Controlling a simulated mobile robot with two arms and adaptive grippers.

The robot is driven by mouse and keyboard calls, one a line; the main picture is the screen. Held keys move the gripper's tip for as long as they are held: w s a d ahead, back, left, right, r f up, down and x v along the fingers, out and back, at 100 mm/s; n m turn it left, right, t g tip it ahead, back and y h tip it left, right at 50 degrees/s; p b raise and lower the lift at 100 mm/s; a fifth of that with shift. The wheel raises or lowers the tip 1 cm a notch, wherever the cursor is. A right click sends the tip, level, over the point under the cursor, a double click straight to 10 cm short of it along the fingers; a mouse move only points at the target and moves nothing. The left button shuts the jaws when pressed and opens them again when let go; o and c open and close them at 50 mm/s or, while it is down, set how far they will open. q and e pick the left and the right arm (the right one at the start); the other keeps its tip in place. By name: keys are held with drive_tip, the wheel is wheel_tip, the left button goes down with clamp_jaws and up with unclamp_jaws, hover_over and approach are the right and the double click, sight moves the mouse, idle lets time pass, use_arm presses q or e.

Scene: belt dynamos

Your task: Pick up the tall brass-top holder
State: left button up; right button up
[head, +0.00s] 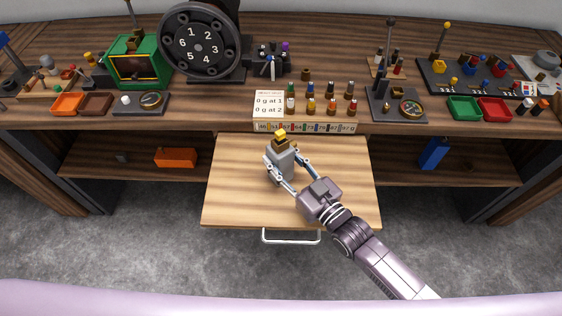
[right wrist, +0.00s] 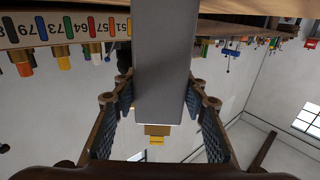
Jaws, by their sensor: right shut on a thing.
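The tall brass-top holder (head: 284,164) is a grey upright block with a yellow brass cap (head: 281,138). It is over the light wooden pull-out board in the middle. My right gripper (head: 282,172) is shut on it, one finger on each side of the grey body. In the right wrist view the picture is upside down. There the grey body (right wrist: 165,65) stands between the fingers, with the brass cap at its lower end. Its base is cut off there, so I cannot tell whether it touches the board. My left gripper is not in view.
The light pull-out board (head: 235,195) is otherwise bare. Behind it the dark workbench (head: 215,115) carries a white card (head: 268,104), small coloured pieces, a numbered dial (head: 199,47) and trays. A label strip (head: 305,127) runs along its front edge.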

drive_tip(key=shift+f, duration=0.1)
drive_tip(key=shift+c, duration=2.5)
drive_tip(key=shift+r, duration=0.2)
drive_tip(key=shift+c, duration=0.6)
drive_tip(key=shift+r, duration=0.45)
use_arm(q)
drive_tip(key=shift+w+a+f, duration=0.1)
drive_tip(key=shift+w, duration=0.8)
use_arm(e)
wheel_tip(320, 180, up, 19)
drive_tip(key=shift+s+d+f+b, duration=0.1)
drive_tip(key=shift+f+b, duration=2.8)
drive_tip(key=shift+f, duration=1.8)
drive_tip(key=shift+s+f+b, duration=0.1)
drive_tip(key=shift+f+b, duration=2.8)
drive_tip(key=shift+f, duration=1.75)
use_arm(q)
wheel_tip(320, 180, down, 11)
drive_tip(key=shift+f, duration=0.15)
